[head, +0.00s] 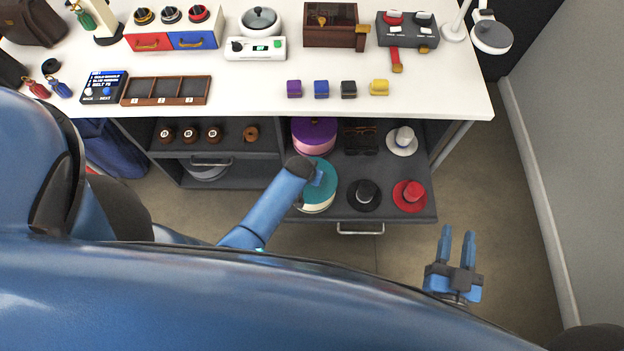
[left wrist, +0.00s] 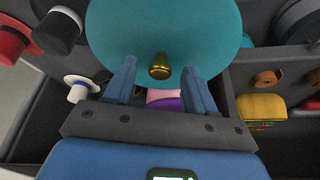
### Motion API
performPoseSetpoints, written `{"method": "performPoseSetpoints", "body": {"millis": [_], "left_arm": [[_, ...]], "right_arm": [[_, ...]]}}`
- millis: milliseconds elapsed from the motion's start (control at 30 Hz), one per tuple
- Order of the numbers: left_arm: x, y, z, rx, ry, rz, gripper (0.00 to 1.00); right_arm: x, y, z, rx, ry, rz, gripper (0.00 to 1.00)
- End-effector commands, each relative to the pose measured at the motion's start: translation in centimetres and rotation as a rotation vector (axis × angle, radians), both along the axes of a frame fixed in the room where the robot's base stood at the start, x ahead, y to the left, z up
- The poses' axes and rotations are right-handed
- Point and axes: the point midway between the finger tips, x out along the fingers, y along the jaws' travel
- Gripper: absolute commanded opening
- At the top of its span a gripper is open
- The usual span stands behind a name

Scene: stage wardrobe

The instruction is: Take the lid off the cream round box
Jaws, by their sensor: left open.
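The cream round box (head: 316,208) stands in the pulled-out lower drawer and wears a teal lid (head: 325,194). My left arm reaches over it and hides part of the lid. My right gripper (head: 458,240) is open and empty, off to the right of the drawer over the floor.
A pink box with a purple lid (head: 314,132) stands right behind. Black (head: 364,193), red (head: 411,194) and white (head: 402,141) hats lie to the right in the drawer. The white tabletop (head: 240,98) overhangs behind. Floor at right is clear.

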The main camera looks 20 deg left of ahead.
Motion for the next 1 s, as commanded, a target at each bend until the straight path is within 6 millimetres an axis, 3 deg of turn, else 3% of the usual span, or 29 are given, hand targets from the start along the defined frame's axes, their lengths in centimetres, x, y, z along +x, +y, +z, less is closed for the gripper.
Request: {"method": "performPoseSetpoints", "body": {"millis": [300, 667, 1000], "left_arm": [[0.10, 0.00, -0.25, 0.000, 0.000, 0.000, 0.54], [0.08, -0.01, -0.25, 0.000, 0.000, 0.000, 0.00], [0.11, -0.01, -0.02, 0.000, -0.001, 0.000, 0.00]], "right_arm": [[0.00, 0.00, -0.04, 0.000, 0.000, 0.000, 0.38], [0.00, 0.00, -0.04, 0.000, 0.000, 0.000, 0.38], [0.00, 0.00, 0.02, 0.000, 0.000, 0.000, 0.38]]}}
